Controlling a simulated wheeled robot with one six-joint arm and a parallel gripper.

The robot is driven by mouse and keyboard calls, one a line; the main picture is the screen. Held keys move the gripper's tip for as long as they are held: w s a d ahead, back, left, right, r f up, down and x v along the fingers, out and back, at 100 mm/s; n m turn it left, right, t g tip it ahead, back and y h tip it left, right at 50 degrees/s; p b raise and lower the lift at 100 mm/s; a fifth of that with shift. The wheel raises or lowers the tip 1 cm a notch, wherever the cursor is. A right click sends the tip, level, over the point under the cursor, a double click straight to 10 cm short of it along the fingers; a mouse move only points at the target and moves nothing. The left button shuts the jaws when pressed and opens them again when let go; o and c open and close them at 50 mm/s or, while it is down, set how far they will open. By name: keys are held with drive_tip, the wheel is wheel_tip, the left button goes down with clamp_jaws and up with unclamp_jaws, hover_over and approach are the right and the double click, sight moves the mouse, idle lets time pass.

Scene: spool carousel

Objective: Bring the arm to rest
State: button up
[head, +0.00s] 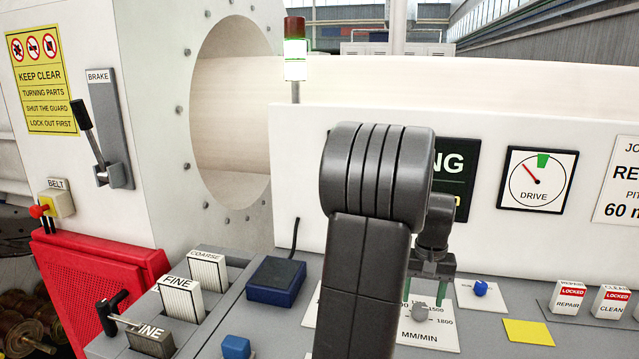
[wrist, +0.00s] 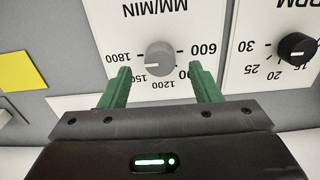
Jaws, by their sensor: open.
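My gripper (wrist: 160,88) is open in the wrist view. Its two green fingers stand apart, one on each side of a grey knob (wrist: 159,56) on the MM/MIN dial plate (wrist: 112,18). Nothing is held between the fingers; I cannot tell whether they touch the plate. In the head view my dark grey arm rises in front of the panel and hides part of it. My gripper (head: 432,292) shows just right of the arm, over the grey knob (head: 420,311).
A black knob (wrist: 296,46) stands beside the dial. A blue knob (head: 480,288), a yellow note (head: 528,332) and LOCKED tags (head: 569,297) lie to the right. FINE and COARSE blocks (head: 208,270), a dark blue box (head: 276,281) and the brake lever (head: 90,135) are left.

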sight(421, 307)
wheel_tip(421, 307, up, 11)
wheel_tip(421, 307, down, 14)
drive_tip(key=shift+r, duration=0.15)
drive_tip(key=shift+f, duration=0.35)
drive_tip(key=n+b, duration=0.1)
drive_tip(key=n, duration=0.4)
drive_tip(key=n+b, duration=0.1)
drive_tip(key=n, duration=0.3)
wheel_tip(421, 307, up, 14)
drive_tip(key=shift+f, duration=0.25)
